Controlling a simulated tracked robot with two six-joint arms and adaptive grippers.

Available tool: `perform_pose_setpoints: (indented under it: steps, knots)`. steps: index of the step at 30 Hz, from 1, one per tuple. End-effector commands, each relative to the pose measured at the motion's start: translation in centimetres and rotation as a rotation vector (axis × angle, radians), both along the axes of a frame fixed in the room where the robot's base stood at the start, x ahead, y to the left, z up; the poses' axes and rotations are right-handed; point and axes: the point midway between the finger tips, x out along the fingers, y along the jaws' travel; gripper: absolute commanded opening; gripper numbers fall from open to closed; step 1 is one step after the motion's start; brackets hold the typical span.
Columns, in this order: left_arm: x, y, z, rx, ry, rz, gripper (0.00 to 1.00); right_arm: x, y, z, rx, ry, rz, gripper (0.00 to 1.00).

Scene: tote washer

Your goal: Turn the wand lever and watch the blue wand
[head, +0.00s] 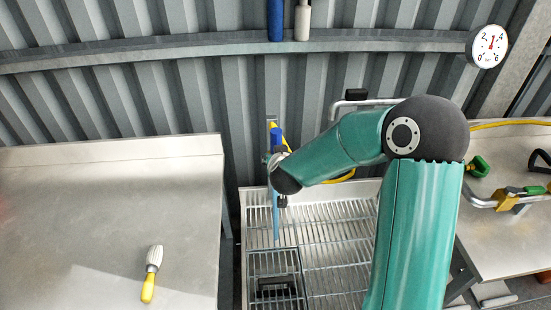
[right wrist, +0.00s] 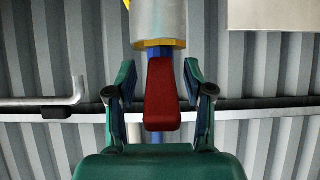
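In the right wrist view a red lever (right wrist: 162,97) hangs below a grey cylinder with a yellow collar (right wrist: 160,44). My right gripper (right wrist: 161,88) is open with one finger on each side of the lever; small gaps show beside it. In the head view my right gripper (head: 277,163) is small and partly hidden at the end of my teal arm, over the basin. An upright blue part (head: 277,136), perhaps the wand, shows just above it. A thin light-blue vertical strip (head: 276,222) shows below it; I cannot tell if it is wand or water. My left gripper is out of view.
A metal basin with a slatted grate (head: 333,225) lies below my arm; a dark object (head: 275,288) sits in it. A brush (head: 151,273) lies on the left table (head: 90,215). A dial gauge (head: 488,46) hangs upper right. Fittings lie on the right bench (head: 502,250).

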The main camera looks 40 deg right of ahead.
Motion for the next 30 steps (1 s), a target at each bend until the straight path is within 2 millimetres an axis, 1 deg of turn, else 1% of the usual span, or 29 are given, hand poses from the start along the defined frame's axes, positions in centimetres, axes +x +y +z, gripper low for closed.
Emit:
perform_pose_setpoints:
  steps: [7, 11, 22, 26, 30]
  knots:
    - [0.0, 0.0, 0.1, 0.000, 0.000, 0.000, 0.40, -0.2, 0.1, 0.3, -0.001, -0.002, -0.001, 0.52]
    - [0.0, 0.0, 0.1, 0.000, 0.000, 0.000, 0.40, -1.1, 0.8, 1.1, -0.002, -0.003, 0.000, 0.52]
    - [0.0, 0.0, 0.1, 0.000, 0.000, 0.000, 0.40, -5.9, 4.4, 4.9, -0.001, -0.005, 0.000, 0.52]
    - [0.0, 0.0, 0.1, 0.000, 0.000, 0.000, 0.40, -7.1, 5.3, 5.9, -0.001, -0.004, 0.001, 0.52]
    - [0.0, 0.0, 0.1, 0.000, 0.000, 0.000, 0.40, -7.9, 5.8, 6.4, -0.001, 0.000, -0.001, 0.52]
